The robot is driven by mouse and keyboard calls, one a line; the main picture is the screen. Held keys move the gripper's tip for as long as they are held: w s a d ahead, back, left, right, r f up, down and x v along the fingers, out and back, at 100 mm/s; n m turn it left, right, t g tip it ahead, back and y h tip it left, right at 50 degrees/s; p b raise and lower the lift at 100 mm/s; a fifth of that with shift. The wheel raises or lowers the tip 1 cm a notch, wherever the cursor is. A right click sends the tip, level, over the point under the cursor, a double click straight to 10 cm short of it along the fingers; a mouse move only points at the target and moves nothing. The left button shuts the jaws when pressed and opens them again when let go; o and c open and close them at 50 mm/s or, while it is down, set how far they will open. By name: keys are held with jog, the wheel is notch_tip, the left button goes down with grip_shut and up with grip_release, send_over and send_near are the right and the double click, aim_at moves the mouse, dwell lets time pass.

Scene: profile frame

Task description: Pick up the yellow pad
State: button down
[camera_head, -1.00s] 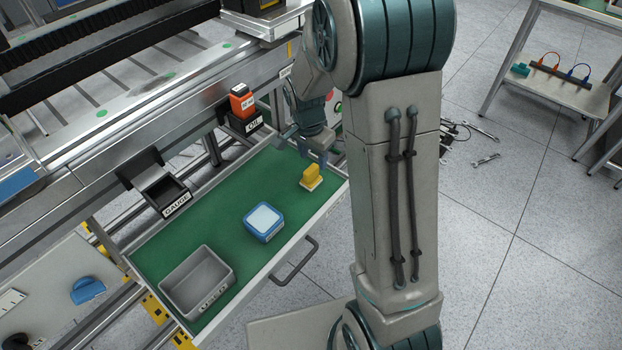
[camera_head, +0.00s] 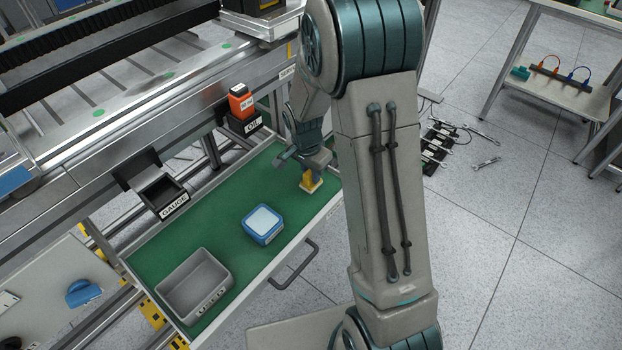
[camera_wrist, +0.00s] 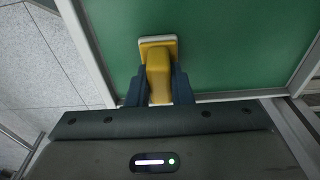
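The yellow pad (camera_head: 309,183), a yellow handle on a pale-edged base, stands on the green drawer mat near its right end. It also shows in the wrist view (camera_wrist: 158,68), close to the tray's edge. My gripper (camera_head: 307,170) is directly above and around it. In the wrist view the two dark fingers (camera_wrist: 159,88) stand on both sides of the yellow handle. Whether they press on it or leave a thin gap I cannot tell. The base of the pad appears to rest on the mat.
The green-lined drawer (camera_head: 205,228) also holds a blue box with a pale top (camera_head: 263,224) and a grey bin (camera_head: 195,287). A black gauge holder (camera_head: 160,190) and an orange device (camera_head: 241,101) sit along the machine rail. The mat between the pad and blue box is clear.

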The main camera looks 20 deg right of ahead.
jog(key=shift+r, duration=0.15)
notch_tip(320, 180, up, 4)
jog(key=shift+d+r+p, duration=0.1)
jog(key=shift+r+p, duration=0.15)
jog(key=shift+p, duration=0.35)
jog(key=s+d+r, duration=0.1)
jog(key=d+r, duration=0.2)
jog(key=d, duration=0.2)
jog(key=s+d+r+p, duration=0.1)
jog(key=s+d+r, duration=0.1)
jog(key=d, duration=0.4)
jog(key=shift+r, duration=0.65)
